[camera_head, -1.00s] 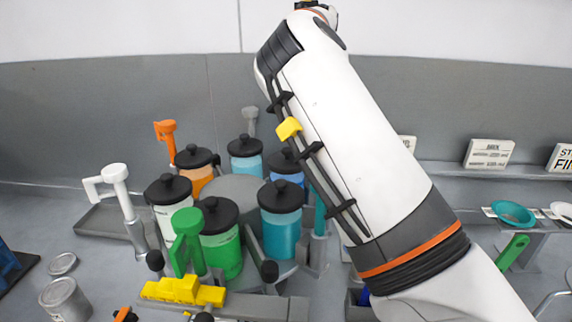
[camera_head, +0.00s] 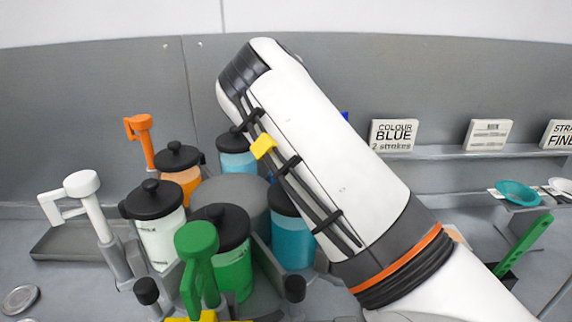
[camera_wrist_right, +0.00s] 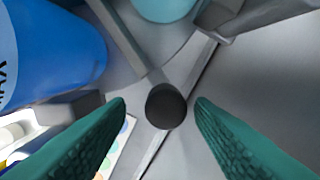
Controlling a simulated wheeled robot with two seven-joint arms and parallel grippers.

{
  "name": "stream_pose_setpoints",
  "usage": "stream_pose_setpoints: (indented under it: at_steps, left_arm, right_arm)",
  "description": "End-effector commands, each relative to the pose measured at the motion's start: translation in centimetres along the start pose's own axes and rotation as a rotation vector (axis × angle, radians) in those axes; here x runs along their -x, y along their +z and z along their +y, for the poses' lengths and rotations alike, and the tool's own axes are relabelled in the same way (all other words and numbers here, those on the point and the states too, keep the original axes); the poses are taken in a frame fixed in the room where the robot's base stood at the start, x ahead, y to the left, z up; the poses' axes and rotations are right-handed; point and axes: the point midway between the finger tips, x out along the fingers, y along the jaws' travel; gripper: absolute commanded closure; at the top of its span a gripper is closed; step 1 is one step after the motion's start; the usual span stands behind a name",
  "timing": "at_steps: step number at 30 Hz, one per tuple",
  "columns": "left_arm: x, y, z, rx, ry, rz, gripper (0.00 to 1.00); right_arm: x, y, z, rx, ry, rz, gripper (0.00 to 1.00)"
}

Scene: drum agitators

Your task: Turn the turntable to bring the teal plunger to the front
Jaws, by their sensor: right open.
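The turntable's round grey top (camera_head: 236,193) shows in the head view, ringed by lidded jars: white (camera_head: 160,238), green (camera_head: 234,268), teal (camera_head: 292,240), orange (camera_head: 184,182) and light blue (camera_head: 238,160). A green plunger (camera_head: 197,255) stands at the front, a white one (camera_head: 85,195) at the left and an orange one (camera_head: 142,135) behind. The teal plunger is not visible; my right arm covers the area right of the teal jar. In the right wrist view, my right gripper (camera_wrist_right: 162,108) is open, its fingertips either side of a dark round knob (camera_wrist_right: 165,106), apart from it.
Black knobs (camera_head: 147,291) stick out near the turntable's front. In the wrist view a blue container (camera_wrist_right: 50,50) is close at the left. Sign cards (camera_head: 394,135) stand on the back shelf. A teal dish (camera_head: 518,194) and green scoop (camera_head: 524,245) are at the right.

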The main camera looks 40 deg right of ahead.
Motion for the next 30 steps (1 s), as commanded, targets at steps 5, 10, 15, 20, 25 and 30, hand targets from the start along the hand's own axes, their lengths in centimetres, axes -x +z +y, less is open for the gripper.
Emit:
stream_pose_setpoints:
  at_steps: [5, 10, 15, 20, 25, 30]
  left_arm:
    - [1.0, 0.2, -0.2, -0.001, -0.003, -0.002, 0.64]
    - [1.3, 1.6, 0.0, -0.001, -0.001, -0.023, 0.64]
    - [1.4, 2.3, 0.1, -0.001, 0.001, -0.034, 0.64]
    - [1.4, 2.0, 0.0, -0.001, 0.000, -0.029, 0.64]
    - [1.4, 1.6, 0.0, -0.001, 0.000, -0.023, 0.64]
    - [1.4, 1.4, 0.0, -0.001, 0.000, -0.020, 0.64]
  right_arm:
    - [-3.2, 0.0, 0.1, 0.000, 0.003, -0.001, 0.51]
    - [-5.1, -0.1, 0.0, 0.000, 0.001, 0.000, 0.51]
    - [-5.7, 0.0, 0.0, 0.001, -0.001, 0.000, 0.51]
    - [-5.8, 0.0, 0.0, 0.001, -0.001, 0.000, 0.51]
    - [-5.7, -0.1, 0.0, 0.001, -0.001, 0.001, 0.71]
    - [-5.7, -0.1, 0.0, 0.001, -0.002, 0.001, 0.99]
